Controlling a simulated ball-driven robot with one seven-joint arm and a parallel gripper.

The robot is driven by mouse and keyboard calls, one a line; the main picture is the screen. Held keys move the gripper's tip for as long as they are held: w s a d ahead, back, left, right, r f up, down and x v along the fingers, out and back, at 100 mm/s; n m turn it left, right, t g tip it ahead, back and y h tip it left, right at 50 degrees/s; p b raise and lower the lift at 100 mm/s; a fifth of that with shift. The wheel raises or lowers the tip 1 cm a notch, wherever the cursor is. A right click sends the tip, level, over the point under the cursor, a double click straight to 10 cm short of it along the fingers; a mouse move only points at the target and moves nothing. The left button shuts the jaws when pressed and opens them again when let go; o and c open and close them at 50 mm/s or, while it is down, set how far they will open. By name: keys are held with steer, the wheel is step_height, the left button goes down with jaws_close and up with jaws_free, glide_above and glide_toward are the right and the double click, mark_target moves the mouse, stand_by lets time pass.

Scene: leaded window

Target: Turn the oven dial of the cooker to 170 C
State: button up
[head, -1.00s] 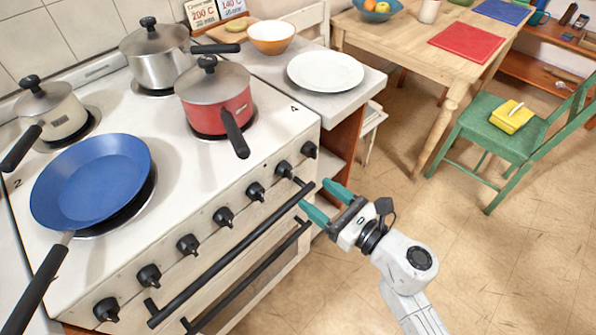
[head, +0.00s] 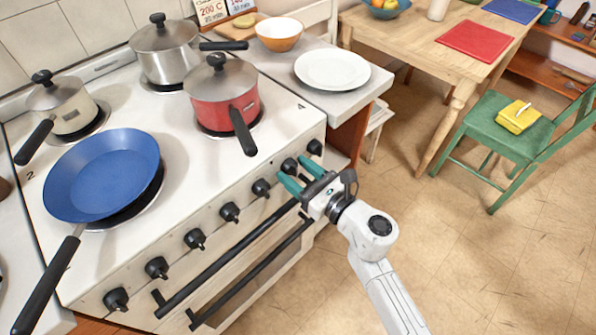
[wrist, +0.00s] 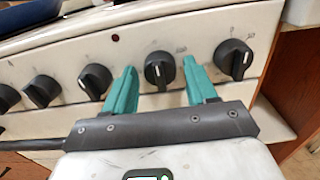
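The cooker (head: 150,270) has a row of black dials along its front. My gripper (head: 296,172) is open at the right end of this row. In the wrist view, its teal fingers (wrist: 160,75) stand on either side of the second dial from the right (wrist: 160,71), with gaps to it. That dial has a white mark, roughly upright, and a small three-digit number at its upper right, too small to read surely. It also shows partly behind the fingers in the head view (head: 289,165). The rightmost dial (wrist: 233,59) has a slanted white mark and different numbers.
A black oven handle bar (head: 225,260) runs below the dials, close under my gripper. A red pot (head: 220,100) and a blue pan (head: 100,175) stand on the hob.

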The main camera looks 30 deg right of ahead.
steer(key=c, duration=0.9)
steer(key=shift+o, duration=0.2)
